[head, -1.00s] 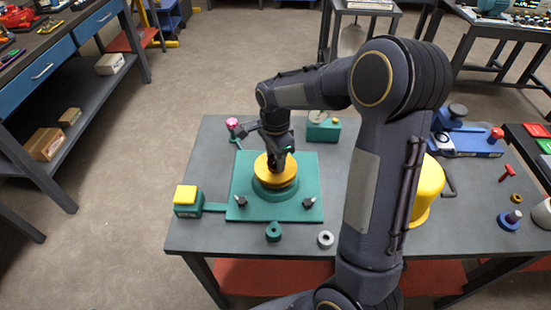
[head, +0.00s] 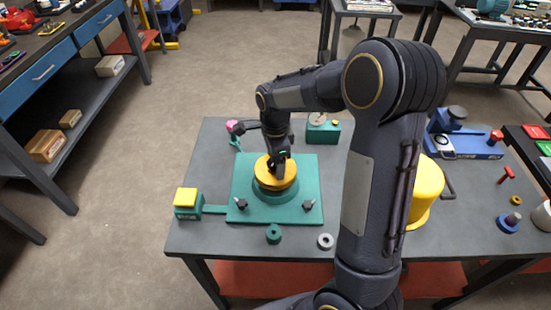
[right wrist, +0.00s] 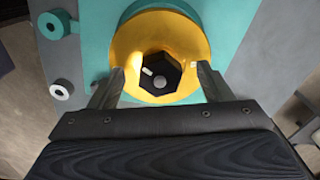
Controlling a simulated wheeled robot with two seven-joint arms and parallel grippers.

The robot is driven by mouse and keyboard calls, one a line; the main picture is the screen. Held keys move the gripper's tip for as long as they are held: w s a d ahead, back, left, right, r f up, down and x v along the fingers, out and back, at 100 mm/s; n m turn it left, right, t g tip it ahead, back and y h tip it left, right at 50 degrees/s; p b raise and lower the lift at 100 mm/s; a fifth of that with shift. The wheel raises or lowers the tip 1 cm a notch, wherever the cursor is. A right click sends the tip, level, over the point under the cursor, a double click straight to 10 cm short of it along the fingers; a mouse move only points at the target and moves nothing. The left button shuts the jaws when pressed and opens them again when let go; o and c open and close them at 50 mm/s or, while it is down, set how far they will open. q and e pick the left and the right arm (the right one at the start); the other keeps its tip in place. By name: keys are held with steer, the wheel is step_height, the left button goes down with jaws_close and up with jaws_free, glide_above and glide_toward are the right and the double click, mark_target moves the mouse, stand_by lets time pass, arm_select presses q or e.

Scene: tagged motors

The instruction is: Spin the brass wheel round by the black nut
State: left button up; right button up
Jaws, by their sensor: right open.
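The brass wheel (head: 268,172) is a yellow disc on a round teal base in the middle of a teal plate (head: 305,170). In the right wrist view the brass wheel (right wrist: 196,36) shows from above, with the black nut (right wrist: 157,72) in its central recess. My right gripper (head: 277,168) is over the wheel in the head view and hides the nut there. In the right wrist view my right gripper (right wrist: 163,78) is open, one finger on either side of the nut, with gaps to it. My left gripper is not in view.
A teal box with a yellow top (head: 186,198) stands left of the plate. A teal ring (head: 273,233) and a grey ring (head: 325,241) lie in front. Two dark clamps, one being (head: 308,204), stand on the plate. A yellow pot (head: 428,185) is to the right.

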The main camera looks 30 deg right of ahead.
steer(key=n, duration=1.1)
steer(key=shift+p, duration=0.35)
steer(key=n, duration=0.3)
steer(key=shift+n, duration=0.3)
steer(key=c, duration=1)
steer(key=m, duration=0.7)
steer(key=m+p, duration=0.1)
steer(key=m, duration=0.3)
steer(key=shift+r, duration=0.15)
steer(key=m+p, duration=0.1)
steer(key=m, duration=0.3)
steer(key=o, duration=1)
